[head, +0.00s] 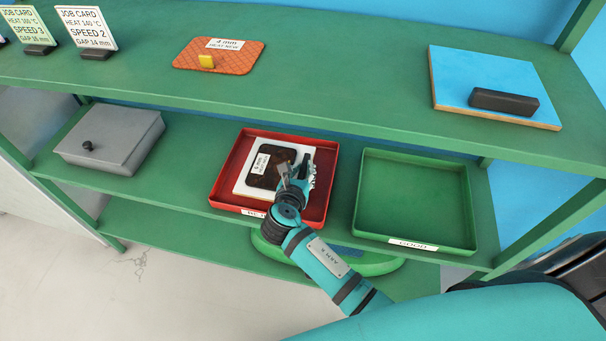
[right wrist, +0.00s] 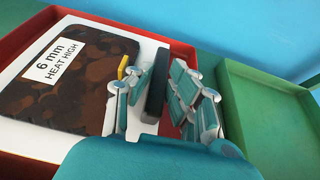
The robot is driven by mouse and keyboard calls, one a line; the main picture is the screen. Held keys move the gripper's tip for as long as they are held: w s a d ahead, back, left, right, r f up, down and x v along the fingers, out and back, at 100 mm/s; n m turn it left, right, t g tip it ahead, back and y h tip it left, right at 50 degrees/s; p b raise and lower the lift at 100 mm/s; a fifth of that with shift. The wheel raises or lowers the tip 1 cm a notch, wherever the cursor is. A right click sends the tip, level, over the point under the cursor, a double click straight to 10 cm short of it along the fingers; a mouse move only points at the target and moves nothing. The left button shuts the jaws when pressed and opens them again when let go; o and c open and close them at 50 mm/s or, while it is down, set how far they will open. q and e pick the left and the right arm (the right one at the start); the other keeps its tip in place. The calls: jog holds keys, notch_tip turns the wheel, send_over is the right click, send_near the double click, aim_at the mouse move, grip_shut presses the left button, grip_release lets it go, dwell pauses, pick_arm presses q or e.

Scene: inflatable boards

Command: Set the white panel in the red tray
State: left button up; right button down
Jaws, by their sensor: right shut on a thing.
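The white panel (head: 243,188) is within the outline of the red tray (head: 228,166) on the middle shelf. I cannot tell whether it rests on the tray floor. A dark brown mottled tile (head: 266,170), labelled 6 mm HEAT HIGH, lies on the panel's left part and has a yellow knob (right wrist: 122,67). My right gripper (head: 299,172) is over the panel's right part. In the right wrist view its fingers are shut on a black bar handle (right wrist: 156,84) beside the tile. The hand hides part of the panel. My left gripper is out of view.
An empty green tray (head: 462,205) labelled GOOD stands right of the red one. A grey lidded box (head: 115,135) stands left. The upper shelf holds an orange tile (head: 232,58), a blue board (head: 460,70) with a black handle, and job cards (head: 86,28).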

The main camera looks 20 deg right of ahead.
jog(key=shift+w+d+f, duration=0.1)
jog(key=shift+w+d, duration=0.3)
jog(key=shift+w, duration=0.2)
notch_tip(320, 180, down, 3)
jog(key=shift+f+b, duration=0.2)
jog(key=shift+b, duration=0.2)
jog(key=c, duration=1.2)
grip_release()
jog(key=shift+s+f, duration=0.1)
jog(key=shift+a, duration=0.1)
jog(key=p+v, duration=0.1)
jog(key=v, duration=1.1)
